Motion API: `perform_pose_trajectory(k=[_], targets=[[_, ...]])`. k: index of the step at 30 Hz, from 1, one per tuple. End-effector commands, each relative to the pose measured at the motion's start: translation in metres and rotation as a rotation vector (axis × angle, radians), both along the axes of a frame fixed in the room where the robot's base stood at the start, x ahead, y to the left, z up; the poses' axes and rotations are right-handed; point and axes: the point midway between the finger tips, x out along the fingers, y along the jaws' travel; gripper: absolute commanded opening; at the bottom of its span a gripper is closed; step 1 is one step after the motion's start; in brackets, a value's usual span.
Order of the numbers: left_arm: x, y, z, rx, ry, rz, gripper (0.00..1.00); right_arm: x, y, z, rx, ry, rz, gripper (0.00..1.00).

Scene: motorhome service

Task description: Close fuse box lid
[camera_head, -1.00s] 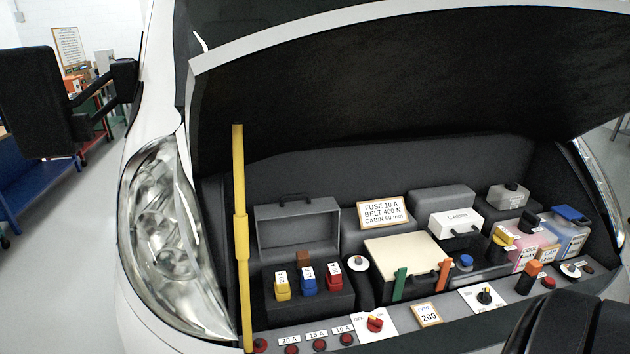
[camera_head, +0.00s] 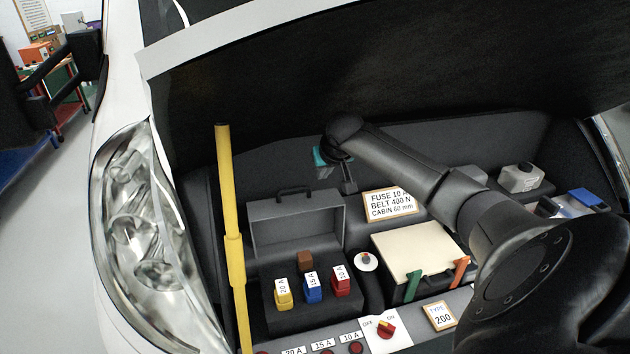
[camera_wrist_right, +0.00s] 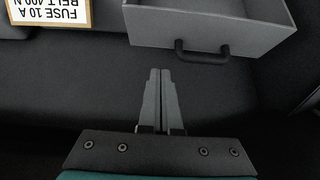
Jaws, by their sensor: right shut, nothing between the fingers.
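The fuse box lid (camera_head: 297,222) is a grey, shallow, open-sided cover with a dark handle on top. It stands raised upright behind the fuse box (camera_head: 328,317), which holds yellow, blue and red fuses and a brown one behind them. In the right wrist view the lid (camera_wrist_right: 205,38) and its dark handle lie ahead of the fingers and to the right. My right gripper (camera_head: 349,186) is behind and to the right of the lid, apart from it. In the right wrist view its two fingers (camera_wrist_right: 160,72) are together and empty. My left gripper is not in view.
The label sign (camera_head: 390,203) stands right of the lid. A yellow prop rod (camera_head: 233,240) rises left of the fuse box. The cream-topped box (camera_head: 413,252) sits to the right. The raised dark hood (camera_head: 390,75) hangs above my right arm.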

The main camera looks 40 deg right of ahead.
Motion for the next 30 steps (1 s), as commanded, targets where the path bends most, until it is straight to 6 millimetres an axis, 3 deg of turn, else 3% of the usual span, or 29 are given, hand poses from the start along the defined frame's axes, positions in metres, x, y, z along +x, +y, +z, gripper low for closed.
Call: perform_pose_trajectory(k=[1,5,18,30], targets=[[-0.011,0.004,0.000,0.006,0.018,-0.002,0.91,0.003,-0.001,-0.005,0.002,0.000,0.000,0.00],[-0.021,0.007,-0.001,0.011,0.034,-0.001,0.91,0.011,-0.005,-0.018,0.002,0.001,0.001,0.00],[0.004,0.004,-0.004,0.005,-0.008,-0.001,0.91,0.038,-0.019,-0.059,0.000,0.001,0.001,0.00],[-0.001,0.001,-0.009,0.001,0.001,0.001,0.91,0.048,-0.025,-0.074,-0.003,0.001,0.004,0.00]])
